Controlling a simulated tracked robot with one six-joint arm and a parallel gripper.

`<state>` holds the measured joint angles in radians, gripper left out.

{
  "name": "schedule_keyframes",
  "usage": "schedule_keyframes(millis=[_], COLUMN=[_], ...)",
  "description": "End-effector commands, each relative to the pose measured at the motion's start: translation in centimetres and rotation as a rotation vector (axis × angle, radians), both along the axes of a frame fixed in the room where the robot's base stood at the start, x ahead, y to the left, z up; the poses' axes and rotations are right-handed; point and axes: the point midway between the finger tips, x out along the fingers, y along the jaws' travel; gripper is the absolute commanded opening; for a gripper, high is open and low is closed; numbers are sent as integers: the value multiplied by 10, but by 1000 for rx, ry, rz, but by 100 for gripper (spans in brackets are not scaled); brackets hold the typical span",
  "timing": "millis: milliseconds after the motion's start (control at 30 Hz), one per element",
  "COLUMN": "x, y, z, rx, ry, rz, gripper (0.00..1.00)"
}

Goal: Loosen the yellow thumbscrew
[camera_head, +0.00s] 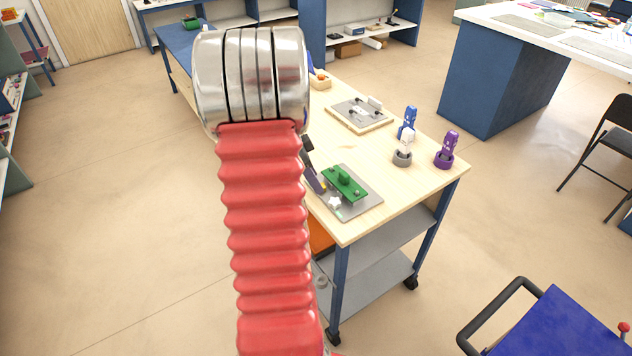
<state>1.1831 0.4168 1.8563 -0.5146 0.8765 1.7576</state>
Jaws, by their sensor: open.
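A green fixture (345,183) with a raised green block lies on a grey plate (365,203) near the front corner of the wooden bench. A white star-shaped knob (335,203) is at its near end. A tiny yellow spot (323,186) shows at the fixture's left end; it may be the yellow thumbscrew, but it is too small to tell. My gripper (316,182) shows only as dark parts beside my red-sleeved arm, close to the left end of the fixture. It is open; most of it is hidden behind the arm, and contact cannot be told.
On the bench (415,185), blue (408,122), white (404,146) and purple (449,148) upright pieces stand right of the fixture. Another plate (359,114) with small parts lies behind. A blue cart (556,322) stands at the lower right. The floor at left is clear.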

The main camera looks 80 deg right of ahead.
Motion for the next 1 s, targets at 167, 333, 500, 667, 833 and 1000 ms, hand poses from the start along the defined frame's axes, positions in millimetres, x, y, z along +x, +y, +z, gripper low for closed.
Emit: schedule_keyframes(millis=[167,333,500,667,833,1000], x=[-7,-9,-8,-8,-8,-8], y=[-4,-5,-5,-5,-5,-5], z=[-17,-21,-21,-20,-20,-20], rx=[0,0,0,0,0,0], ry=[0,1,0,0,0,0], rz=[-1,-1,-1,-1,-1,-1], gripper=[45,45,45,36,24,12])
